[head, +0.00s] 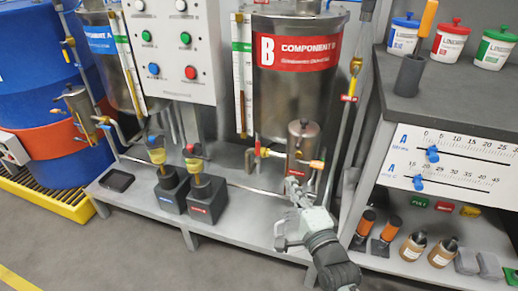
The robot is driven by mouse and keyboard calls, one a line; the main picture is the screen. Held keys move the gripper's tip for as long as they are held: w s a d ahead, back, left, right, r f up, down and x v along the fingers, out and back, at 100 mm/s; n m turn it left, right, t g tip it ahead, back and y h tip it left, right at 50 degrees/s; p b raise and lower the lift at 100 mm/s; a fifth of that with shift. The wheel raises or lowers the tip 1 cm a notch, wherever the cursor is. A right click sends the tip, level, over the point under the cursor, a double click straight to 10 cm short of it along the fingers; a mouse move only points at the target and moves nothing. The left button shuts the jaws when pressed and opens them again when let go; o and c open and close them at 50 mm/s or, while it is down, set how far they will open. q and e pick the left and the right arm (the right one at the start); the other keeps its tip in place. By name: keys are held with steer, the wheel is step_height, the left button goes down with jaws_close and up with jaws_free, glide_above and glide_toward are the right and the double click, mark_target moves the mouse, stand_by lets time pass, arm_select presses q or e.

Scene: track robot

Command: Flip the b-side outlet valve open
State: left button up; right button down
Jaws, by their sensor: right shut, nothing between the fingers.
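The steel component B tank (295,85), with a red label, stands at the back centre. Below it is a small steel cylinder (303,140) with an orange-tipped handle (317,164) on its right side. A red lever (257,150) and brass fitting sit on the pipe to its left. A yellow-handled valve (355,68) with a red tag is on the pipe right of the tank. I cannot tell which of these is the b-side outlet valve. My right gripper (291,186) is shut and empty, just below and in front of the small cylinder; contact is unclear. My left gripper is out of view.
A shelf unit (430,100) with jars and sliders stands close on the right. A blue drum (40,90) is at far left.

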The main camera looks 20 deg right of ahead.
steer(key=shift+w, duration=0.1)
glide_toward(258, 152)
steer(key=w+d, duration=0.4)
steer(key=w+a, duration=0.2)
steer(key=shift+w+a+r, duration=0.2)
steer(key=shift+w+a, duration=0.05)
steer(key=shift+w, duration=0.15)
steer(key=shift+w, duration=0.15)
